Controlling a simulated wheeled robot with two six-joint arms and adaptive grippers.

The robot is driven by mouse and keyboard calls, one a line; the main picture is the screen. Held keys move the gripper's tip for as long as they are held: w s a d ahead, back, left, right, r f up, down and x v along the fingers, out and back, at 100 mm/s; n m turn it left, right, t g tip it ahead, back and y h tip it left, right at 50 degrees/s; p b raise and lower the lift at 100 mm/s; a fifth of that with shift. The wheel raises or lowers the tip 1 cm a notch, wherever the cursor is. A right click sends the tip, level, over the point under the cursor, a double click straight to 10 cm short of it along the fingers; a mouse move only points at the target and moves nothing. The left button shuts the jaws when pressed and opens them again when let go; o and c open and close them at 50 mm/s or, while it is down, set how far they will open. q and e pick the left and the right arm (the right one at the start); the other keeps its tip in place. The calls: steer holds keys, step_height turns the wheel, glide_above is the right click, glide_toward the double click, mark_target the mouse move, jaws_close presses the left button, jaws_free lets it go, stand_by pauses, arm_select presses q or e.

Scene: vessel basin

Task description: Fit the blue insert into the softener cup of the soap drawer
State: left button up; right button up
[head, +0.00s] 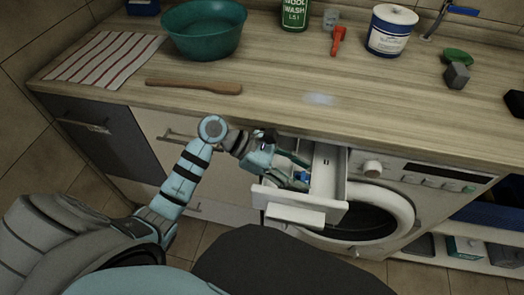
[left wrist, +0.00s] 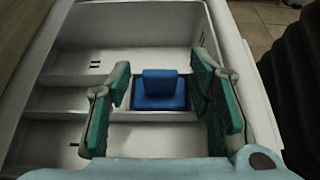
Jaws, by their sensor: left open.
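The soap drawer (head: 325,168) is pulled out of the washing machine, and its pale walled compartments fill the left wrist view (left wrist: 75,99). The blue insert (left wrist: 160,92), a small block with a raised upright tab, sits in the middle compartment of the drawer. It also shows in the head view (head: 302,177), partly hidden by my gripper. My left gripper (head: 296,172) is open over the drawer. In the left wrist view its green-padded fingers stand on either side of the insert, with gaps between them and it. How deep the insert sits is hard to tell. My right gripper is not in view.
The washing machine's round door (head: 372,215) lies below the drawer, with a knob (head: 372,168) to the right. The wooden counter (head: 280,95) above holds a green bowl (head: 204,30), a wooden stick (head: 193,87), a white-and-blue tub (head: 390,32) and a red-orange item (head: 338,40).

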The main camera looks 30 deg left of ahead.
arm_select(q)
steer(key=shift+f+b, duration=0.35)
steer(key=shift+b, duration=0.3)
steer(key=p+v, duration=0.1)
steer(key=v, duration=0.3)
steer(key=p+v, duration=0.1)
steer(key=v, duration=0.1)
steer(key=shift+w+d+r+p, duration=0.15)
steer(key=shift+w+r+p, duration=0.15)
steer(key=shift+w+r, duration=0.05)
steer(key=p+v, duration=0.1)
steer(key=v, duration=0.8)
steer(key=shift+f+p, duration=0.2)
steer(key=shift+p, duration=0.15)
steer(key=shift+s+f, duration=0.1)
